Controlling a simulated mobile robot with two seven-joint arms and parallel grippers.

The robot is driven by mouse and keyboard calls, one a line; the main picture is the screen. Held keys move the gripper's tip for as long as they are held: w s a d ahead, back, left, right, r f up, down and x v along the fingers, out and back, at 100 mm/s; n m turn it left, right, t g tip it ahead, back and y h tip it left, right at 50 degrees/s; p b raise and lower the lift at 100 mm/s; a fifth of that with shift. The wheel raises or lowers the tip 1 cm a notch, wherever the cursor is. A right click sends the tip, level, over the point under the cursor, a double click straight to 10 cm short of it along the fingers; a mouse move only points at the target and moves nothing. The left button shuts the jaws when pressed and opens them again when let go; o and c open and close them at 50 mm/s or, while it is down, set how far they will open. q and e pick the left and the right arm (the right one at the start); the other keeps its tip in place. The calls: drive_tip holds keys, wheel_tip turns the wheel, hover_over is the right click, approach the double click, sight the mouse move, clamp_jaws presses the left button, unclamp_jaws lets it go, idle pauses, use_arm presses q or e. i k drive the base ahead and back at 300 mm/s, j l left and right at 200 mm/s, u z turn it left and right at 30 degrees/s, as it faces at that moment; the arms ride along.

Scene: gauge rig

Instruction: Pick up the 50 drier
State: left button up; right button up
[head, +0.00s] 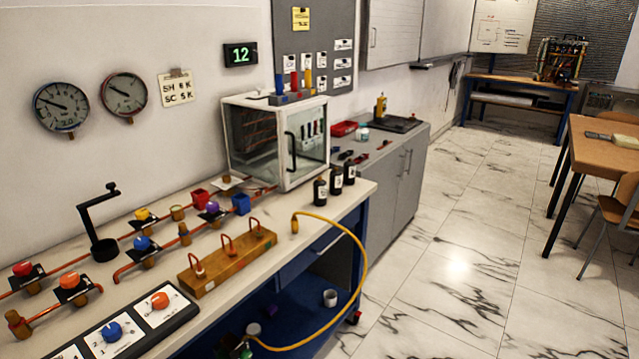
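I can read no marking "50" on any object, so I cannot tell which thing is the 50 drier. Blue, red and yellow upright cylinders (294,82) stand in a holder on top of a white glass-fronted cabinet (240,98). Small dark upright items show dimly through its glass. Several dark bottles (321,190) with pale labels stand on the bench right of the cabinet. A wooden block (225,265) with copper hooks lies on the bench (290,235). Neither of my grippers is in view.
Copper pipes with coloured valve knobs (143,243) and a black stand (103,247) crowd the bench's left part. A yellow hose (365,262) hangs over its front edge. A grey cabinet (400,180) adjoins it. The marble floor (455,265) is clear up to a wooden table (600,150).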

sight(321, 186)
drive_tip(key=i+l+u, duration=0.1)
drive_tip(key=i+l, duration=0.25)
drive_tip(key=i+l+u, duration=0.1)
drive_tip(key=i+l, duration=0.2)
drive_tip(key=i+l+u, duration=0.1)
drive_tip(key=i+l, duration=0.2)
drive_tip(key=l, duration=0.2)
drive_tip(key=i+l+u, duration=0.1)
drive_tip(key=i+l, duration=0.2)
drive_tip(key=i+l+u, duration=0.15)
drive_tip(key=l, duration=0.4)
drive_tip(key=i, duration=0.1)
